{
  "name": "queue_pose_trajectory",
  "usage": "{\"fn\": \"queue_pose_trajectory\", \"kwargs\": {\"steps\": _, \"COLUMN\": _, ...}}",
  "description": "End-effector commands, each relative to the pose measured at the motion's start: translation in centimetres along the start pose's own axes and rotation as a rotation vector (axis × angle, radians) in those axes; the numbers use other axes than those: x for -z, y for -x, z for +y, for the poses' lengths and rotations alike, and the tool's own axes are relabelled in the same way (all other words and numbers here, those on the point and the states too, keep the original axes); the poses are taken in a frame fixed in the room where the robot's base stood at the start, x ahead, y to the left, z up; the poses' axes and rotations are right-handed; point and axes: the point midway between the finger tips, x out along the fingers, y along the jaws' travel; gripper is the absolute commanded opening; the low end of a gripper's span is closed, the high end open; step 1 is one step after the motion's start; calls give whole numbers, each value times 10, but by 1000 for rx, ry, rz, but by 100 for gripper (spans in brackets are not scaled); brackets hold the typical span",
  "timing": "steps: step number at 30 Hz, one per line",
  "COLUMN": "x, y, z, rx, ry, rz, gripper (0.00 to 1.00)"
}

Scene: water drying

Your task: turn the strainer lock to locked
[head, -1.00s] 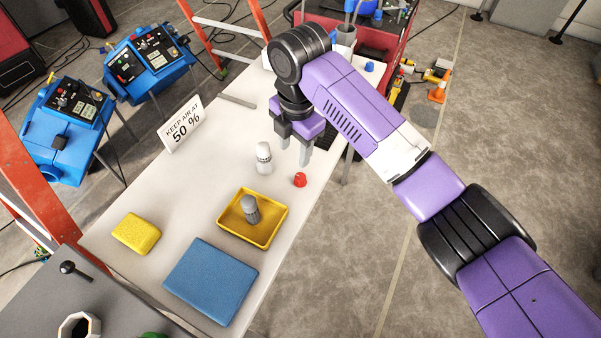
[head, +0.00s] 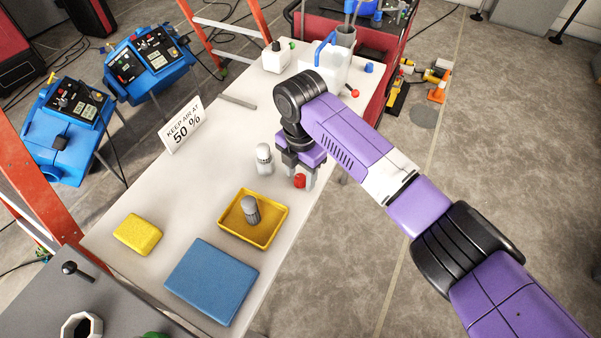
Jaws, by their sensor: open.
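My gripper (head: 297,179) is open, pointing down over the right edge of the white table. Its two fingers stand on either side of a small red cap (head: 299,182); I cannot tell whether they touch it. No part is marked as the strainer lock, and I cannot tell which one it is. A white unit (head: 325,66) with a blue handle and a red-tipped lever (head: 352,92) stands at the table's far end. A black-knobbed lever (head: 70,268) stands on the grey surface at lower left.
A white-capped bottle (head: 264,158) stands close left of my gripper. A yellow tray (head: 229,227) holds a grey-topped bottle (head: 250,208). A blue pad (head: 211,281), yellow sponge (head: 137,234) and "KEEP AIR AT 50 %" sign (head: 181,125) are on the table (head: 200,185). The table's middle left is clear.

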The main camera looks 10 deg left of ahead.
Motion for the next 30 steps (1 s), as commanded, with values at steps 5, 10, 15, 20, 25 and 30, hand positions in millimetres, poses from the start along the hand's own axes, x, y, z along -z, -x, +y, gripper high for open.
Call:
{"fn": "queue_pose_trajectory", "kwargs": {"steps": 5, "x": 0, "y": 0, "z": 0, "rx": 0, "ry": 0, "rz": 0, "gripper": 29}}
{"fn": "queue_pose_trajectory", "kwargs": {"steps": 10, "x": 0, "y": 0, "z": 0, "rx": 0, "ry": 0, "rz": 0, "gripper": 0}}
{"fn": "queue_pose_trajectory", "kwargs": {"steps": 15, "x": 0, "y": 0, "z": 0, "rx": 1, "ry": -4, "rz": 0, "gripper": 0}}
{"fn": "queue_pose_trajectory", "kwargs": {"steps": 20, "x": 0, "y": 1, "z": 0, "rx": 1, "ry": -32, "rz": 0, "gripper": 0}}
{"fn": "queue_pose_trajectory", "kwargs": {"steps": 25, "x": 1, "y": 2, "z": 0, "rx": 1, "ry": -112, "rz": 2, "gripper": 0}}
{"fn": "queue_pose_trajectory", "kwargs": {"steps": 30, "x": 1, "y": 2, "z": 0, "rx": 2, "ry": -244, "rz": 3, "gripper": 0}}
